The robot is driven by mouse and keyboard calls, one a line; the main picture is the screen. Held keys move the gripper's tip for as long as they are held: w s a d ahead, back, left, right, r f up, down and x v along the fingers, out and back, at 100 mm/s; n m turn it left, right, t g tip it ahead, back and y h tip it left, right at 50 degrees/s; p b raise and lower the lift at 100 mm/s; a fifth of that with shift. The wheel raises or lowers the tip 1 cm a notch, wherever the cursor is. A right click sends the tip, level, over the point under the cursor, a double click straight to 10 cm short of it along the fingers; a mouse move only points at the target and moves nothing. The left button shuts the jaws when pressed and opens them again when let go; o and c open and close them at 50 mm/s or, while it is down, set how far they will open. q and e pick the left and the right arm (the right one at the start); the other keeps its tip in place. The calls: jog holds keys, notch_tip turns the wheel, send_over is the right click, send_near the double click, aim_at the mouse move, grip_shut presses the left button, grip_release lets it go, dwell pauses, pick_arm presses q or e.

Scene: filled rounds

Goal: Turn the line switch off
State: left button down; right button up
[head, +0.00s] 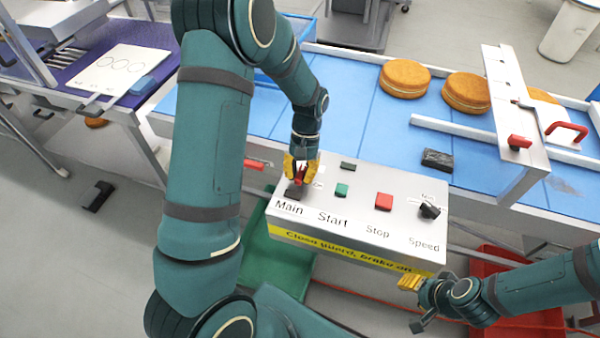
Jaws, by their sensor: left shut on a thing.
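A grey control box (312,233) stands in front of the blue conveyor. Its labels read Main, Start, Stop and Speed. My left gripper (301,168) points down over the Main end. Its yellow fingers are shut on the red lever of the main switch (300,177), which rises from a dark base (293,193). The fingers hide part of the lever, and I cannot read its position marks. My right gripper (410,284) is low at the right, in front of the box and apart from it; its finger gap is not clear.
The box also carries a green button (341,190), a red button (384,202) and a black speed knob (429,210). Round filled cakes (405,78) lie on the blue belt (345,112). A white guard (515,120) with a red handle (567,131) spans the belt.

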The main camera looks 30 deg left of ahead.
pick_arm(q)
jog(key=c, duration=0.9)
grip_release()
jog(key=shift+o, duration=0.2)
jog(key=v, duration=1.2)
jog(key=shift+s, duration=0.1)
